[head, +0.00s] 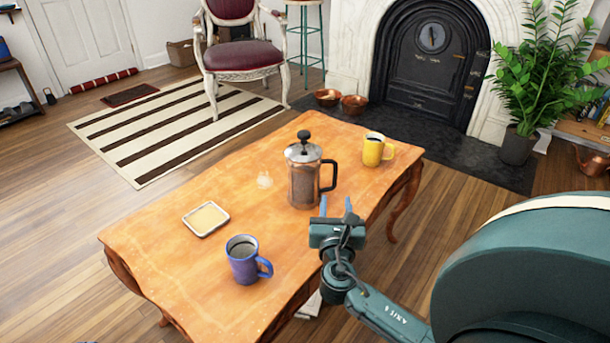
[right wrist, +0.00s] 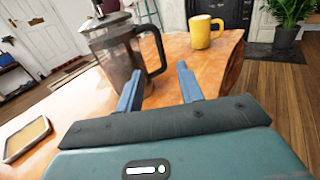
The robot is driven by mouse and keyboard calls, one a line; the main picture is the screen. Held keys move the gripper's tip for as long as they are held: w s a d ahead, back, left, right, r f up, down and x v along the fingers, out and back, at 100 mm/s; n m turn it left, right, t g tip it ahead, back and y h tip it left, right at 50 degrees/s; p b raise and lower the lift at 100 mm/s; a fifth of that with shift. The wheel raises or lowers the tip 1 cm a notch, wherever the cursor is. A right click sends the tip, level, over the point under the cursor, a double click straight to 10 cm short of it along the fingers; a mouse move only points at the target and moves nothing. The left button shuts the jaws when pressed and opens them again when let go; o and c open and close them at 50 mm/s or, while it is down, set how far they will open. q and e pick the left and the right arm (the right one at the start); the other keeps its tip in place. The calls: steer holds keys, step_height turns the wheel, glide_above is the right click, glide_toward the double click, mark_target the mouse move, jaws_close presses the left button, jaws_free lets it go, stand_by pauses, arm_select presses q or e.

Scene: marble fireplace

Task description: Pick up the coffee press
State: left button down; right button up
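The coffee press (head: 303,180) stands upright on the wooden table (head: 160,250), a glass and metal cylinder with a black knob on top and a black handle on its right side. My right gripper (head: 337,204) is just in front of and right of it, at the table's near edge. In the right wrist view the gripper (right wrist: 157,85) has its two blue fingers apart with nothing between them. The press (right wrist: 120,55) shows there beyond the left finger, with its handle towards the gap, and no grip on it. My left gripper is not in view.
A yellow mug (head: 373,151) stands right of the press. A blue mug (head: 245,262) is at the table's near side, and a small square dish (head: 206,219) lies to the left. A chair (head: 241,56) and a potted plant (head: 530,75) stand farther back.

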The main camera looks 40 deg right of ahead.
mark_target(335, 175)
steer(key=b+x, duration=0.1)
steer(key=x, duration=0.3)
steer(key=shift+w+d, duration=0.35)
steer(key=shift+w, duration=0.05)
steer(key=b+x, duration=0.2)
steer(key=shift+w+d, duration=0.2)
steer(key=shift+w, duration=0.05)
steer(key=shift+w+d, duration=0.3)
steer(key=shift+w, duration=0.05)
steer(key=shift+w+d+r, duration=0.1)
steer(key=shift+w+d, duration=0.15)
steer(key=shift+w, duration=0.1)
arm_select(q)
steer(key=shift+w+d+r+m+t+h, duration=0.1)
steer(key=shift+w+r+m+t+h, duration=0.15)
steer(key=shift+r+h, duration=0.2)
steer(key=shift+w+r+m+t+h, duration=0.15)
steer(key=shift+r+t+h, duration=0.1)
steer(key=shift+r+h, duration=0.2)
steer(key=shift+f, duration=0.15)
arm_select(e)
jaws_close()
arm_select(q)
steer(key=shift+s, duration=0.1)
